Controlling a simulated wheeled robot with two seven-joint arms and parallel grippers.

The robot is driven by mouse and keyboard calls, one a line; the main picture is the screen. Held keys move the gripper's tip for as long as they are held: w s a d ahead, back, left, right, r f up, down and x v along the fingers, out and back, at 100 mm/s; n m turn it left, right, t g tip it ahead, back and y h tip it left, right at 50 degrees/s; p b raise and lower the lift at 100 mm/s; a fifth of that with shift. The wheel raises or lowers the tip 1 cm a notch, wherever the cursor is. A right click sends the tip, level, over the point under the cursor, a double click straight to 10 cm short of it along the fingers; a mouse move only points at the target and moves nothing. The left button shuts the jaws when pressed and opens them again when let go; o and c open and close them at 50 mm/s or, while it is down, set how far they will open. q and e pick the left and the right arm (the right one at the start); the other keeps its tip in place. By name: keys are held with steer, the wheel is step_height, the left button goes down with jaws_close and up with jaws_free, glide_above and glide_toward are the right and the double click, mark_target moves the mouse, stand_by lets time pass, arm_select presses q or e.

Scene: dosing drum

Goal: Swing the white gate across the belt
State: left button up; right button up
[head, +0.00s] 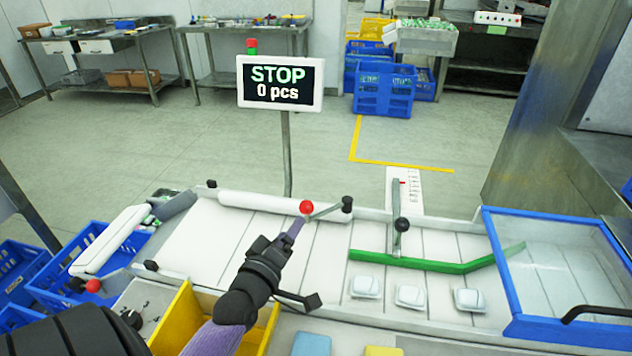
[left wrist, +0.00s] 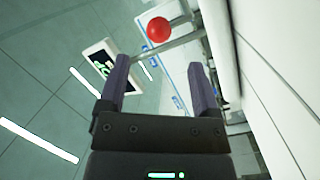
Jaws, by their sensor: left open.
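The white gate (head: 262,204) lies along the far edge of the pale belt (head: 205,245), beside it rather than across it. A metal rod runs from a black pivot (head: 347,203) at its right end to a red ball knob (head: 306,207). My left gripper (head: 294,230) is over the belt just in front of the red knob. In the left wrist view its two purple fingers (left wrist: 160,62) are apart and empty, and the red knob (left wrist: 158,30) shows beyond the fingertips. Contact with the knob is not visible. My right gripper is not in view.
A second white bar (head: 108,240) with a red knob stands at the belt's left end. A green rail (head: 425,264) crosses the belt's right part, near several white pieces (head: 410,296). A blue-framed clear cover (head: 497,262) is at right. The sign (head: 280,84) reads STOP, 0 pcs.

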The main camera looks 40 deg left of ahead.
mark_target(308, 204)
arm_select(q)
steer(key=shift+w+a, duration=0.15)
steer(key=shift+w, duration=0.2)
steer(key=b+x, duration=0.4)
steer(key=x, duration=0.4)
steer(key=shift+w+f, duration=0.15)
steer(key=shift+w, duration=0.05)
steer(key=shift+w+a+b, duration=0.15)
steer(key=shift+w+b, duration=0.25)
steer(key=c, duration=1)
jaws_close()
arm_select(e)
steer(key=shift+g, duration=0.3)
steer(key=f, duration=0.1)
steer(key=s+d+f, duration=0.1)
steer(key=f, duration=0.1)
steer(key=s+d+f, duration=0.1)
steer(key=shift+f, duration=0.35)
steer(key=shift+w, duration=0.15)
